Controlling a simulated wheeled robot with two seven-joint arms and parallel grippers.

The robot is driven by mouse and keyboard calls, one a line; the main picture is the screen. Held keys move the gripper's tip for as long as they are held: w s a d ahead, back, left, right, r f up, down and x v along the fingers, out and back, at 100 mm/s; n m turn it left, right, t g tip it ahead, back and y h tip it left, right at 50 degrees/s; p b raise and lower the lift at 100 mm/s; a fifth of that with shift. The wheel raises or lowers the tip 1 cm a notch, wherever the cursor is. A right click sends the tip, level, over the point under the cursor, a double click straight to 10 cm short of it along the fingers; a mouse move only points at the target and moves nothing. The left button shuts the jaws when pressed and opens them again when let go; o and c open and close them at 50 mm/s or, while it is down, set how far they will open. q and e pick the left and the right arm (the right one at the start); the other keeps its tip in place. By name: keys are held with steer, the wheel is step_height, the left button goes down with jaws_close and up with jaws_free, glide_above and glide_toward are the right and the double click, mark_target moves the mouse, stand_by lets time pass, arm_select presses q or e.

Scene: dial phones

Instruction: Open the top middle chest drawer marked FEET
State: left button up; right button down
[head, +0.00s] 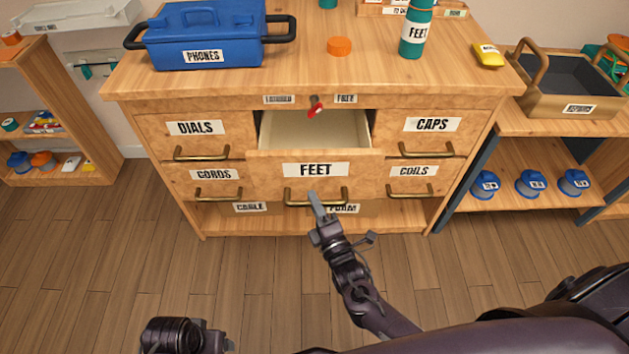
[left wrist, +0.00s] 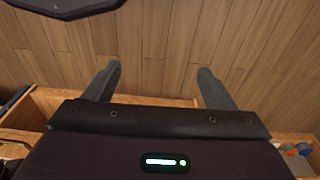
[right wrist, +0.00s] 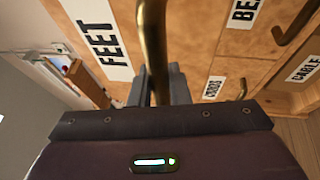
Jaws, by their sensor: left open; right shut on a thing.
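The FEET drawer (head: 265,168) is pulled out from the top middle of the wooden chest, and its pale, empty-looking inside shows. Its brass handle (head: 300,201) runs along the lower front; the handle also crosses the right wrist view (right wrist: 152,40) beside the FEET label (right wrist: 98,38). My right gripper (head: 316,203) is shut on this handle, its fingers (right wrist: 158,82) close around the bar. A red lever (head: 315,109) sits above the drawer between the LOCKED and FREE labels. My left gripper (left wrist: 158,85) is open and empty above the wood floor.
The DIALS (head: 155,130) and CAPS (head: 465,124) drawers flank it, shut. A blue PHONES box (head: 205,35), an orange disc (head: 340,46), a green FEET bottle (head: 415,30) and a yellow block (head: 488,54) stand on top. Floor in front is clear.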

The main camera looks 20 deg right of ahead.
arm_select(q)
step_height(320, 180, down, 14)
steer(key=s+a+p, duration=0.2)
steer(key=p, duration=0.2)
steer(key=shift+a+f+n+t, duration=0.25)
steer(key=shift+a+n+t, duration=0.05)
steer(key=shift+a+t, duration=0.1)
arm_select(e)
steer(key=s+a, duration=0.4)
steer(key=s, duration=0.9)
steer(key=shift+s, duration=0.3)
arm_select(q)
steer(key=shift+s, duration=0.1)
arm_select(e)
steer(key=c, duration=1.4)
jaws_free()
steer(key=shift+o, duration=0.2)
